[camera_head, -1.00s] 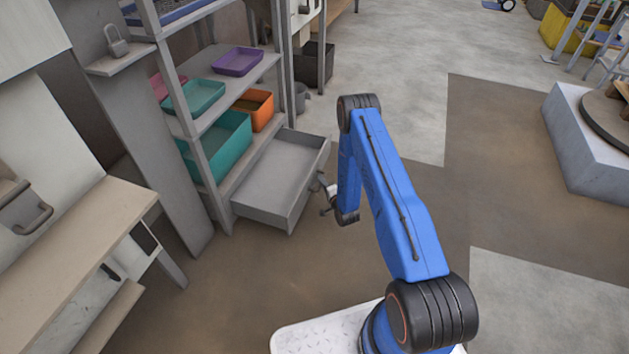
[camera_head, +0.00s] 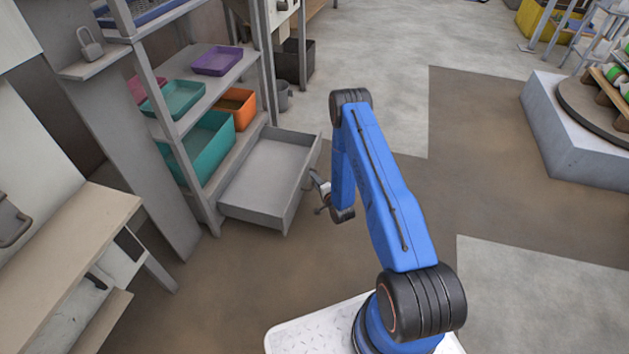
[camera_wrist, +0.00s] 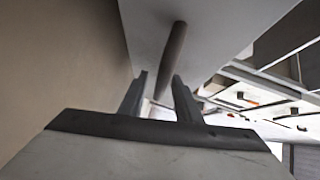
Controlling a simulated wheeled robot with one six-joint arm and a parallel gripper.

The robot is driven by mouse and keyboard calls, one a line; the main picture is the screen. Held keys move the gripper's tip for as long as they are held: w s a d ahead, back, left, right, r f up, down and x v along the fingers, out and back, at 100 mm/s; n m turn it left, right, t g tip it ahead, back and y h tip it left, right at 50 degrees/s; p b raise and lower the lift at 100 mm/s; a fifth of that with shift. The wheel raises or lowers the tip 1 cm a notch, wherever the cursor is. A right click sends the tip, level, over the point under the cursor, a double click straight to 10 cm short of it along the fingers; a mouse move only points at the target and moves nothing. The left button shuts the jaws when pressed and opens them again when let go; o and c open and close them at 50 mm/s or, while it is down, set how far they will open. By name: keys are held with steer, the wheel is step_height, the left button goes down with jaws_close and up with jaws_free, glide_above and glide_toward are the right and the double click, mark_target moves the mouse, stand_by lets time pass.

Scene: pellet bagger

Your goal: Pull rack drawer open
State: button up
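The grey rack drawer (camera_head: 262,180) stands pulled well out of the bottom of the rack, its empty inside showing in the head view. My gripper (camera_head: 321,190) is low in front of the drawer's front face. In the wrist view my gripper (camera_wrist: 160,88) has its two dark fingers apart. Whether a finger touches the handle cannot be told. The handle is hard to make out in the head view.
The rack (camera_head: 180,120) holds a teal bin (camera_head: 205,150), an orange bin (camera_head: 238,105) and trays above the drawer. A workbench (camera_head: 70,240) stands at the left. A grey plinth (camera_head: 560,130) stands at the right. The floor before the drawer is clear.

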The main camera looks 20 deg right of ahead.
steer(key=s+d+r, duration=0.2)
steer(key=s, duration=1.5)
steer(key=shift+d+r, duration=0.2)
steer(key=shift+d, duration=0.05)
